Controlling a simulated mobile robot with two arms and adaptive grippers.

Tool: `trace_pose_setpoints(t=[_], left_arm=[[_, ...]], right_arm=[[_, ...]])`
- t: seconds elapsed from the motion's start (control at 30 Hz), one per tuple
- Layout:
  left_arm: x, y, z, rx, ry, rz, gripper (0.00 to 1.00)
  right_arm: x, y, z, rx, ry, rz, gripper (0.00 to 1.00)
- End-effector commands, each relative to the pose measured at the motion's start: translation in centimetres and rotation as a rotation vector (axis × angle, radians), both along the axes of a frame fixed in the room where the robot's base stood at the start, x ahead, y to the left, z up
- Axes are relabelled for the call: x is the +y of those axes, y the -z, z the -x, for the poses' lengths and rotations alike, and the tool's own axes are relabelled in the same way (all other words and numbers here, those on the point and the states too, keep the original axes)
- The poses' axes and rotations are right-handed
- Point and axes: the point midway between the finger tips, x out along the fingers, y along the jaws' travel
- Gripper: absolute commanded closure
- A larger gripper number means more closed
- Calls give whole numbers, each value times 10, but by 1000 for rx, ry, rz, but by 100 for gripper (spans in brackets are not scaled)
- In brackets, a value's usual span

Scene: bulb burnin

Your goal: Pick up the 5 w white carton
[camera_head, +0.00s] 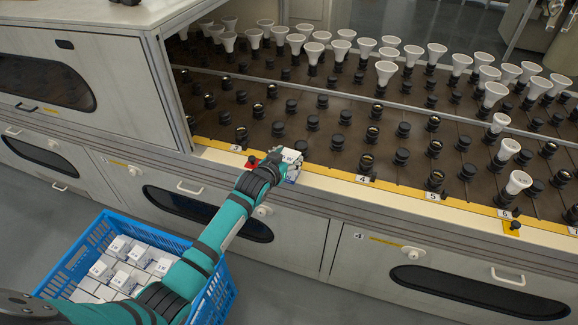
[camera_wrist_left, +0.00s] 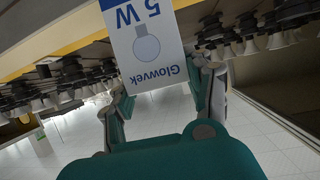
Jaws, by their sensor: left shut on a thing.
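The 5 W white carton (camera_wrist_left: 143,45) shows large in the left wrist view, with a blue and white face reading "Glowvek 5 W" and a bulb drawing. It sits between the two fingers of my left gripper (camera_wrist_left: 160,92), which is shut on it. In the head view my left gripper (camera_head: 286,166) is at the front ledge of the rack, and the carton (camera_head: 292,156) shows there as a small white and blue box partly hidden by the gripper. I cannot tell whether the carton touches the ledge. My right gripper is in neither view.
A blue crate (camera_head: 226,292) holding several white cartons (camera_head: 121,247) stands on the floor below my left arm. The rack (camera_head: 400,100) behind the ledge (camera_head: 330,172) bears many sockets, some with white bulbs (camera_head: 385,72). A red object (camera_head: 251,162) is beside the gripper.

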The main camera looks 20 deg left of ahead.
Motion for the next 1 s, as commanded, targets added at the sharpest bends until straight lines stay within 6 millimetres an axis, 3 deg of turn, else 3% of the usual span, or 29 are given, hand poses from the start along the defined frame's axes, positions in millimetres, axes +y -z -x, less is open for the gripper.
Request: trace_pose_setpoints(t=[0.1, 0.43, 0.7, 1.0], left_arm=[[0, 0, 0, -1, 0, 0, 81], [0, -5, 0, -2, 0, 0, 81], [0, -36, -1, -6, 0, 1, 81], [58, -40, 40, 1, -2, -6, 81]], right_arm=[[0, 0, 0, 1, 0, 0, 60], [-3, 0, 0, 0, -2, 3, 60], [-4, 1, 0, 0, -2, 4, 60], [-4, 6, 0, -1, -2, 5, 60]])
